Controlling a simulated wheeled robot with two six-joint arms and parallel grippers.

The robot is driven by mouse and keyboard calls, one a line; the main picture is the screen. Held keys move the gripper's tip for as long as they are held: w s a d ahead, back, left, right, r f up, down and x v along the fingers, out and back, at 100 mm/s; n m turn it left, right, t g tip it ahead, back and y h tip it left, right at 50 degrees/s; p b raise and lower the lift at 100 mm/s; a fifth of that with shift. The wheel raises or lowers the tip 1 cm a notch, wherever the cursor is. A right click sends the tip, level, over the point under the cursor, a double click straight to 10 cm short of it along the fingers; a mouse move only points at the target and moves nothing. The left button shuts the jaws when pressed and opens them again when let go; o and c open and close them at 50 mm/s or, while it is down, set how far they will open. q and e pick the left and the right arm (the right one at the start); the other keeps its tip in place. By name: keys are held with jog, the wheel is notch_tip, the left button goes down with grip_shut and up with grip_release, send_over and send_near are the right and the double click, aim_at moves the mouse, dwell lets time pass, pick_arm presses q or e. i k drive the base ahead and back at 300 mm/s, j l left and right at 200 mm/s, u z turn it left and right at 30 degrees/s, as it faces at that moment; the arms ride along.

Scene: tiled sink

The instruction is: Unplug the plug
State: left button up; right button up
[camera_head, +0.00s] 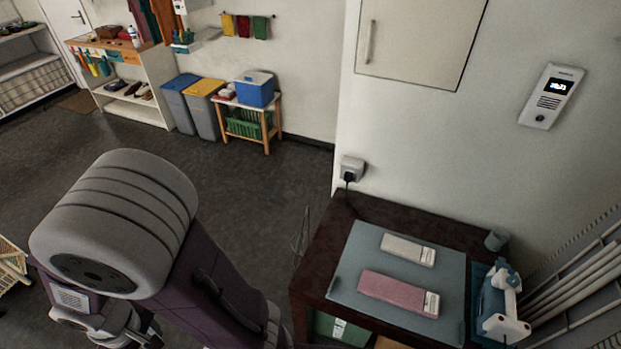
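A black plug (349,177) sits in a pale wall socket (352,163) on the white wall, just above the back left corner of the dark table. A dark cord hangs from the plug towards the table's back edge, and its far end cannot be followed. One of my arms fills the lower left of the view, with a large grey joint and dark links, well apart from the plug.
The dark table (322,262) holds a grey-blue mat (352,262) with a whitish block (408,249) and a pink block (398,293). A blue and white device (497,302) and a grey cup (496,239) are at right. An intercom (551,96) hangs above. Open floor lies left.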

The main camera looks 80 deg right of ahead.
aim_at(348, 176)
jog(key=i+l+z, duration=0.1)
jog(key=i+z, duration=0.2)
jog(key=z, duration=0.15)
jog(key=i+z, duration=0.65)
jog(key=z, duration=0.25)
jog(key=i+j+z, duration=0.25)
jog(key=z, duration=0.2)
jog(key=i+l+z, duration=0.1)
jog(key=z, duration=0.4)
jog(key=i+z, duration=0.25)
jog(key=z, duration=0.2)
jog(key=i+z, duration=0.2)
jog(key=z, duration=0.3)
jog(key=i+j+z, duration=0.1)
jog(key=z, duration=0.4)
jog(key=i+j+z, duration=0.25)
jog(key=z, duration=0.6)
jog(key=i+j+z, duration=0.1)
jog(key=z, duration=0.3)
jog(key=j+z, duration=0.1)
jog(key=z, duration=0.3)
jog(key=i+j+z, duration=0.1)
jog(key=z, duration=0.35)
